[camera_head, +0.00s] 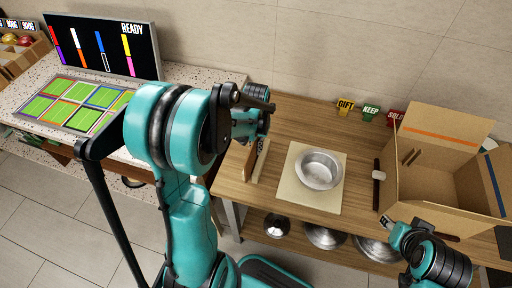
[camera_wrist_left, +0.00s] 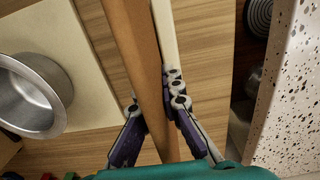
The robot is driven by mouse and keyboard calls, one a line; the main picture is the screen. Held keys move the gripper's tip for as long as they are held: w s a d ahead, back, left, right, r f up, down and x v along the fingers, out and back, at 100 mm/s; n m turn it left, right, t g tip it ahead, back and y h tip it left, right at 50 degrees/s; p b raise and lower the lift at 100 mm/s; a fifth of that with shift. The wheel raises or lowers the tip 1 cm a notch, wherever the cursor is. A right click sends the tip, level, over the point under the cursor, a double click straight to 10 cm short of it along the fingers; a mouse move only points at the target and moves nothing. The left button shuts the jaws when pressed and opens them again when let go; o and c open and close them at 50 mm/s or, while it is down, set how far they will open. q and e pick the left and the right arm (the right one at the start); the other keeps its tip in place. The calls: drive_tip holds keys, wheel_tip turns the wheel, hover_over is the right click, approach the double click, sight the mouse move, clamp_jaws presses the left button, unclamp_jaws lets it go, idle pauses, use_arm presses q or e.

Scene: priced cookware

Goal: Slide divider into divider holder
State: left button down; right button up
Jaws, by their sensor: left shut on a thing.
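My left gripper (camera_wrist_left: 160,135) is shut on a brown upright panel, which looks like the divider (camera_wrist_left: 135,50); its fingers lie on both sides of it. A pale narrow strip (camera_wrist_left: 164,30) runs close along the panel's right side; I cannot tell whether they touch. In the head view my left arm covers most of the gripper and panel at the table's left end. I cannot make out the divider holder for sure. My right gripper (camera_head: 395,230) is by the front of the open cardboard box (camera_head: 428,195); its fingers are unclear.
A metal pot (camera_head: 319,170) stands on a beige mat (camera_head: 300,205) right of my left gripper. A dark-handled tool (camera_head: 377,185) lies beside the box. GIFT, KEEP and SOLD signs (camera_head: 371,112) stand at the back. A speckled counter (camera_head: 205,82) borders the left.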

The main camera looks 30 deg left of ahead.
use_arm(q)
drive_tip(key=shift+f+b, duration=1.05)
drive_tip(key=shift+f, duration=0.25)
drive_tip(key=shift+r, duration=0.1)
drive_tip(key=shift+d, duration=0.1)
idle(0.4)
drive_tip(key=shift+r+p, duration=1.1)
drive_tip(key=shift+r, duration=0.2)
